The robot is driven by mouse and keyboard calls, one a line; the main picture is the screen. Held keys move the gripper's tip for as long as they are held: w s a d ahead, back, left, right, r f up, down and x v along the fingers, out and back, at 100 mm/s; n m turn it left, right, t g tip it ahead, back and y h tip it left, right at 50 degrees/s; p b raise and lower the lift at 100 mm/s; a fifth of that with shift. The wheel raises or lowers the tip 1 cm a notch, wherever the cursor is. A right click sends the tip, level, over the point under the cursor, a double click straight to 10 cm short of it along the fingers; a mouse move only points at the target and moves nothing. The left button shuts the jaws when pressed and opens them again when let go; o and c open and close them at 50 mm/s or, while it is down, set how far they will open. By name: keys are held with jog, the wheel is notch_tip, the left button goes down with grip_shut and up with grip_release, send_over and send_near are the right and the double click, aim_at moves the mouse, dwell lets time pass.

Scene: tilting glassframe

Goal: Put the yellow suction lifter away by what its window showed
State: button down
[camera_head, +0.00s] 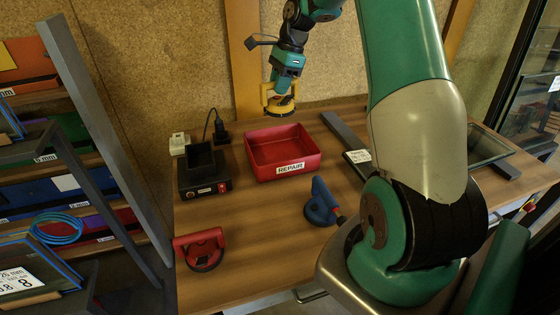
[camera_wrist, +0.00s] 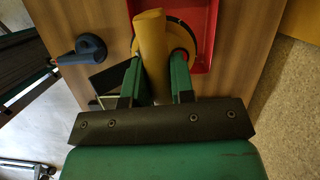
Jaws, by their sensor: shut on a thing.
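My gripper (camera_head: 284,86) is shut on the yellow suction lifter (camera_head: 280,105) and holds it in the air near the back edge of the red tray labelled REPAIR (camera_head: 301,164). In the wrist view, the green fingers of my gripper (camera_wrist: 157,82) are on either side of the yellow handle (camera_wrist: 151,40). The lifter's round pad lies partly behind the handle and overlaps the side of the red tray (camera_wrist: 208,14). The inside of the tray looks empty. I cannot read the lifter's window in either view.
A black charger-like box (camera_head: 204,185) with a red switch stands left of the tray. A blue lifter (camera_head: 322,203) and a red lifter (camera_head: 201,249) stand on the wooden table (camera_head: 255,225). A dark bar (camera_head: 344,131) lies right of the tray. A glass rack (camera_head: 100,120) is at left.

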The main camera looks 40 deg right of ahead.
jog(key=shift+s+d+r+m, duration=0.15)
jog(key=shift+d+m, duration=0.25)
jog(key=shift+d, duration=0.1)
notch_tip(320, 180, down, 20)
jog(key=shift+d+r+p, duration=0.1)
jog(key=shift+r+p, duration=0.15)
jog(key=shift+p, duration=0.3)
jog(key=c, duration=1)
grip_release()
jog(key=shift+f, duration=0.15)
